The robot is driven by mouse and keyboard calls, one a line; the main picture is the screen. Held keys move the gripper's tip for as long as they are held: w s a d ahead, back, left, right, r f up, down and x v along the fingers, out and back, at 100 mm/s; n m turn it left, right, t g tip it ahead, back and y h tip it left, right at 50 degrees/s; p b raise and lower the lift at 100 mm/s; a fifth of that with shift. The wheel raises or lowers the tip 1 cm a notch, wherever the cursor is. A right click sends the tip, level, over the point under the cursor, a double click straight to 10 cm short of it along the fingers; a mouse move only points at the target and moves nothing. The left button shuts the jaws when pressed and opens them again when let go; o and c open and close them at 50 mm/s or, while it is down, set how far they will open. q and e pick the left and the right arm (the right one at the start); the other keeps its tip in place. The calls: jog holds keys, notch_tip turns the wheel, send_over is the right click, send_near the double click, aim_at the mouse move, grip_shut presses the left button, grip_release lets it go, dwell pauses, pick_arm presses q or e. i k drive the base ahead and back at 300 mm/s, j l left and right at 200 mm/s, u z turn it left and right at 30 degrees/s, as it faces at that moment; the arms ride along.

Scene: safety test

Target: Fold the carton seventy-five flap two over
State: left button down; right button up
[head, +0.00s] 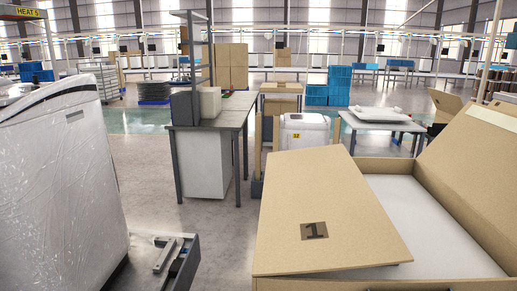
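A large open brown carton (390,165) fills the lower right of the head view. A wide flap marked "1" (330,205) lies over its left part. Another wide flap (475,165) stands up and leans outward on the right, with a pale strip near its top; no number is legible on it. A flat white surface (420,230) shows inside between the two flaps. I see no number seventy-five on the carton. Neither of my grippers can be made out in the head view; the carton's near side is cut off by the bottom edge.
A plastic-wrapped white machine (62,180) stands at the left, with a dark metal frame (185,265) beside it. A grey workbench (215,112) stands behind the carton. A table (380,122) holds a white item. Grey floor is clear between machine and bench.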

aim_at(475, 154)
jog(key=k+j+z, duration=0.1)
jog(key=z, duration=0.3)
jog(key=k+j+z, duration=0.1)
jog(key=z, duration=0.3)
jog(key=k+z, duration=0.15)
jog(key=z, duration=0.25)
jog(key=i+z, duration=0.15)
jog(key=i, duration=0.2)
